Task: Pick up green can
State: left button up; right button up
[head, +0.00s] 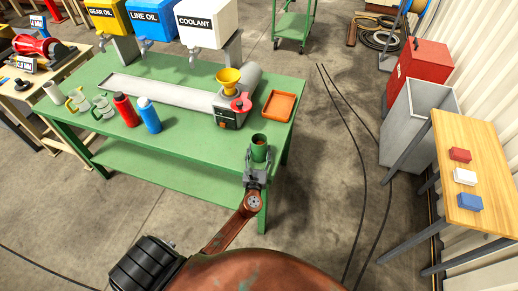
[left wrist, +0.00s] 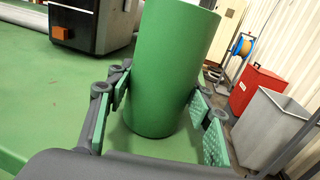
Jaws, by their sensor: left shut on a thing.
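The green can (head: 259,154) is upright, open at the top with a brown inside, at the front right corner of the green table (head: 190,103). My left gripper (head: 257,170) reaches it from the front and is shut on it. In the left wrist view the can (left wrist: 172,65) stands between the two green-padded fingers of the gripper (left wrist: 160,110), with green tabletop around its base. I cannot tell whether its base touches the table. My right gripper is not in view.
An orange tray (head: 278,106) lies behind the can. A grey bin (head: 412,125) and wooden table (head: 480,165) stand right, across open floor.

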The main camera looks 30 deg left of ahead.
pick_arm(q)
jog(key=c, duration=0.8)
jog(key=shift+r, duration=0.1)
